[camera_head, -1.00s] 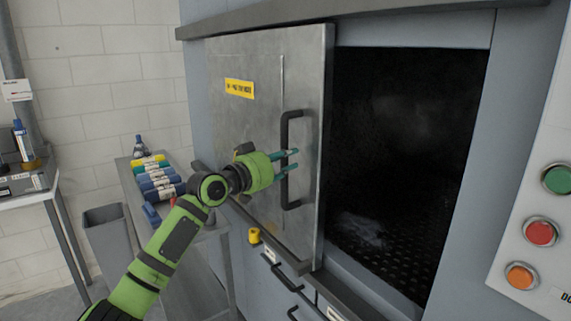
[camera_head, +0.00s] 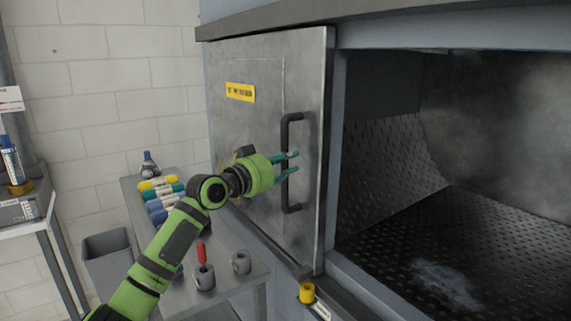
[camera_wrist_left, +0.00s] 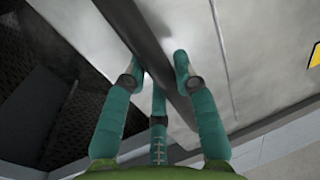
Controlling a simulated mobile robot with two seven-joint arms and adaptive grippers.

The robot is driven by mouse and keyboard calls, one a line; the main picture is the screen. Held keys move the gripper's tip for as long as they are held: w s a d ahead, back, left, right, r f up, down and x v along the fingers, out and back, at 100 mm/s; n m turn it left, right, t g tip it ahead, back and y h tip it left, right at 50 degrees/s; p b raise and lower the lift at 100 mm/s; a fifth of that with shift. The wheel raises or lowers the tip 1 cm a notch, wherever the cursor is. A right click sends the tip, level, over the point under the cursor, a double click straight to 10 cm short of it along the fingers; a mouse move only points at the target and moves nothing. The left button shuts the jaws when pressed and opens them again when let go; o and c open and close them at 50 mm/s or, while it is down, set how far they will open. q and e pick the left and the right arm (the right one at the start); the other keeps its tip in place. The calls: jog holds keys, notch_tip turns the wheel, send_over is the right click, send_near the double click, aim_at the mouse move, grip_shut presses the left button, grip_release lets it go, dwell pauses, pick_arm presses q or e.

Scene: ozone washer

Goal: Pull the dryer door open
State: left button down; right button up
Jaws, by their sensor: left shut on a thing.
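The grey metal dryer door (camera_head: 262,190) stands slid to the left, with the dark dryer opening (camera_head: 455,210) showing to its right. The door bears a yellow label (camera_head: 240,92) and a black vertical bar handle (camera_head: 286,130). My left gripper (camera_head: 289,164) is at the handle's middle, its teal fingers shut around the bar. In the left wrist view the dark handle (camera_wrist_left: 146,35) passes between the teal fingers of the left gripper (camera_wrist_left: 158,72). My right gripper is not in view.
A yellow knob (camera_head: 307,292) sits below the door. Another table (camera_head: 40,212) stands at the far left.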

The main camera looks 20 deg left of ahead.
pick_arm(q)
jog(key=shift+w+a, duration=0.25)
jog(key=shift+a, duration=0.05)
jog(key=c, duration=0.9)
grip_release()
jog(key=shift+d, duration=0.1)
jog(key=shift+c, duration=0.2)
jog(key=shift+s, duration=0.1)
jog(key=v, duration=1.2)
